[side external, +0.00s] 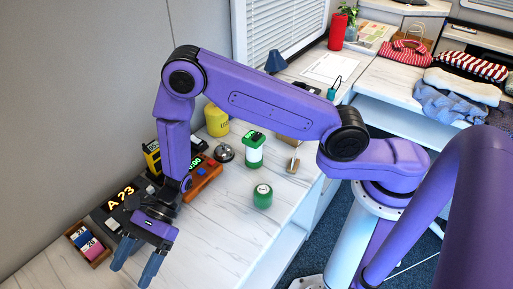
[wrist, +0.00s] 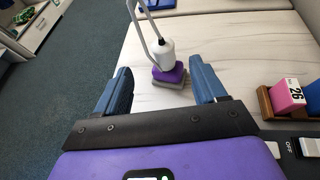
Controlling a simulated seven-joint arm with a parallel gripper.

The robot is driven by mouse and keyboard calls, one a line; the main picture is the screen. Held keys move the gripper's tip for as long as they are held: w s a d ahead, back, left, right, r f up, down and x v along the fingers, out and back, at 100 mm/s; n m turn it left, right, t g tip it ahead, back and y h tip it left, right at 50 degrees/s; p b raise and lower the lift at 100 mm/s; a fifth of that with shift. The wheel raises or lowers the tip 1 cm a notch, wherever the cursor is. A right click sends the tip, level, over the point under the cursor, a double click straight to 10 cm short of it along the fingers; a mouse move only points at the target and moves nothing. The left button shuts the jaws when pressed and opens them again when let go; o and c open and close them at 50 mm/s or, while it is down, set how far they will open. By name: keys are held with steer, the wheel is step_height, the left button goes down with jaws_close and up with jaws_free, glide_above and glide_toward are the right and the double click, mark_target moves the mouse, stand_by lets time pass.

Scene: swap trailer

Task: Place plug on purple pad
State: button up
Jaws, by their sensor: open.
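A white plug-like body (wrist: 163,50) with a looped grey cable shows in the wrist view, upright against a purple pad (wrist: 172,76) on a grey base. It looks to rest on the pad, but I cannot tell for sure whether they touch. My gripper (wrist: 160,68) is open and empty, with a blue finger to each side of the picture and the plug and pad beyond, between the fingertips. In the side external view my gripper (side external: 138,262) is low at the left, over the counter. The plug and pad do not show there.
A wooden tray (side external: 101,262) with pink and blue date blocks (wrist: 288,95) stands beside my gripper. A display panel (side external: 120,200), an orange device (side external: 203,180) and a green container (side external: 263,196) stand farther along. The white counter (wrist: 225,50) is clear around the pad.

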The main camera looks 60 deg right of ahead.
steer(key=s+d+r+n+g+h, duration=0.6)
steer(key=s+d+r+n+h, duration=0.1)
steer(key=s+d+r+n, duration=0.6)
steer(key=s+d+r+n+t+h, duration=0.1)
steer(key=s+d+n+t+h, duration=0.1)
steer(key=d+n, duration=0.3)
steer(key=s+d+r+n+t+h, duration=0.2)
steer(key=d+n, duration=0.3)
steer(key=d, duration=0.6)
steer(key=s+d+r+n+t+h, duration=0.1)
steer(key=d+n+t, duration=0.3)
steer(key=d, duration=0.4)
steer(key=shift+s+d+r+n+t+h, duration=0.2)
steer(key=shift+s+d+n+t+h, duration=0.15)
steer(key=shift+s+n, duration=0.5)
